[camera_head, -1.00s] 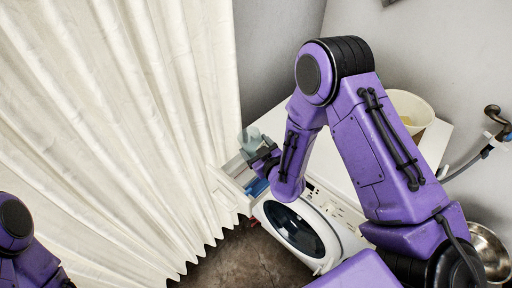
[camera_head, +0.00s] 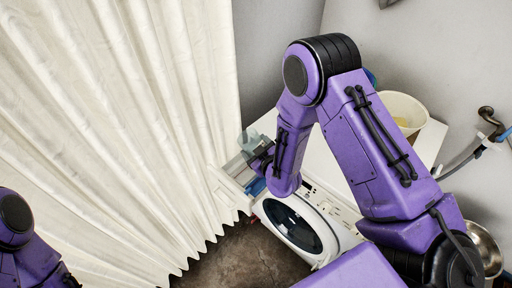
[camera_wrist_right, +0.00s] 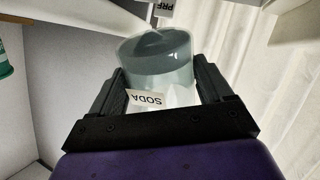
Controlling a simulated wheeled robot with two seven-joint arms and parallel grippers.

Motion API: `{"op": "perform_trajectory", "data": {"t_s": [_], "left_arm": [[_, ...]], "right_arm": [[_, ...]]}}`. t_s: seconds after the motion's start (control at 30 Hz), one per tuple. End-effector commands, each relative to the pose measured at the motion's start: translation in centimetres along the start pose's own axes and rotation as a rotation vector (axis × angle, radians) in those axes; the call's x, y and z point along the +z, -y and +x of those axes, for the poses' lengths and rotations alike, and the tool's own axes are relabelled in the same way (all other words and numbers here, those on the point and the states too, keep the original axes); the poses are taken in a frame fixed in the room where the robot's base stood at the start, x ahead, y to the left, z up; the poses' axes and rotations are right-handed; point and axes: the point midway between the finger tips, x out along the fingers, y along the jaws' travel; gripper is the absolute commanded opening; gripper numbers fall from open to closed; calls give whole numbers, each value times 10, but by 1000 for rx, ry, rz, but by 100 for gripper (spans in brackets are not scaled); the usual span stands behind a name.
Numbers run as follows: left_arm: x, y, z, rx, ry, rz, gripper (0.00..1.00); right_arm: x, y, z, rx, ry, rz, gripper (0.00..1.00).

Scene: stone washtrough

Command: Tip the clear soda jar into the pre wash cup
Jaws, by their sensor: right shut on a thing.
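The clear soda jar (camera_wrist_right: 158,62) is a see-through grey-green jar with a white "SODA" label, and pale stuff shows inside. My right gripper (camera_wrist_right: 162,100) is shut around it in the right wrist view. In the head view the jar (camera_head: 248,140) is small at the tip of my right gripper (camera_head: 258,158), above the washing machine's open drawer (camera_head: 240,170). A tag reading "PRE" (camera_wrist_right: 167,8) shows just past the jar in the wrist view; the pre wash cup itself I cannot make out. Of my left arm only purple links show, at the lower left.
A white washing machine (camera_head: 294,226) stands below the right arm. A cream bucket (camera_head: 405,112) stands on its top at the right. A metal bowl (camera_head: 486,248) and a tap (camera_head: 490,118) are at the far right. A cream curtain (camera_head: 120,110) fills the left.

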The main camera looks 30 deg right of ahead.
Motion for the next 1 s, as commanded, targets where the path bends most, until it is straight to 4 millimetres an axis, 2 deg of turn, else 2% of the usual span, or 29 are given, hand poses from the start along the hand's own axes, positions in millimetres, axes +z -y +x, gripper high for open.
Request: {"op": "perform_trajectory", "data": {"t_s": [0.23,0.6,1.0], "left_arm": [[-1,0,-1,0,0,0,38],[-10,2,-25,0,0,0,38],[-11,2,-26,0,0,0,38]], "right_arm": [[-1,-1,0,1,1,-2,30],[-6,-2,-2,2,96,-112,30],[-3,-1,-1,3,119,-135,30]]}}
